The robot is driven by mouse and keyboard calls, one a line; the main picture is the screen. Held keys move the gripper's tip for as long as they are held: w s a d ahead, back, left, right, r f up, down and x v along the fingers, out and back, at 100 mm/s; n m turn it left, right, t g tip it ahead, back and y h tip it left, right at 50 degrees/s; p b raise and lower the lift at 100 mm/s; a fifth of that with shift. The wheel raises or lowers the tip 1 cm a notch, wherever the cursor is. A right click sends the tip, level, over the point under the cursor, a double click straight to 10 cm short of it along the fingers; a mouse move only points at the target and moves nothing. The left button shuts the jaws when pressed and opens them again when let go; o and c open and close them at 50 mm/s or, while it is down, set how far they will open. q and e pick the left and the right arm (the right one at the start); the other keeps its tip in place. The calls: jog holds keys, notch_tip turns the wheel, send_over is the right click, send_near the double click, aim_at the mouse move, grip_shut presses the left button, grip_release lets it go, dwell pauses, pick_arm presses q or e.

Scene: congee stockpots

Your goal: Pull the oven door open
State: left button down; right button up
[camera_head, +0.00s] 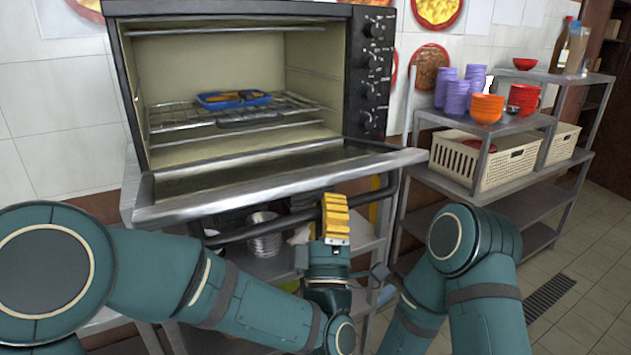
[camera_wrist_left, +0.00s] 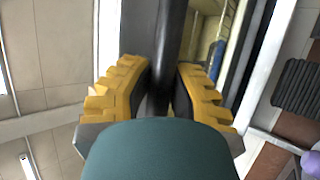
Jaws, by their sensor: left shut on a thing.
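The black oven (camera_head: 366,75) stands at the back centre with its inside in view. Its door (camera_head: 270,178) is folded down, roughly level, with its metal edge towards me. A dark bar handle (camera_head: 270,228) runs along the door's front, below that edge. My left gripper (camera_head: 335,218), with yellow finger pads, is at the handle, right of its middle. In the left wrist view the handle (camera_wrist_left: 168,55) passes between the two yellow fingers (camera_wrist_left: 165,95), and the gripper is shut on it. My right arm bends down at the lower right; its gripper is not visible.
A blue dish with food (camera_head: 233,99) lies on the wire rack (camera_head: 180,118) inside the oven. A metal shelf (camera_head: 520,125) at the right holds purple cups (camera_head: 456,97), orange bowls (camera_head: 487,108) and baskets (camera_head: 497,165). Metal pots (camera_head: 264,240) sit below the door.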

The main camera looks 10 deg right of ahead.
aim_at(328, 180)
pick_arm(q)
jog(key=shift+f+m+t+h, duration=0.2)
jog(key=shift+f+m+h, duration=0.65)
jog(key=shift+f, duration=0.5)
jog(key=shift+f+m+t+h, duration=0.2)
jog(key=shift+f+m+h, duration=0.45)
jog(key=shift+f+h, duration=0.55)
jog(key=shift+f, duration=0.15)
jog(key=c, duration=0.9)
grip_release()
jog(key=shift+o, duration=0.2)
jog(key=shift+y, duration=0.35)
notch_tip(328, 180, up, 10)
jog(key=shift+r, duration=0.15)
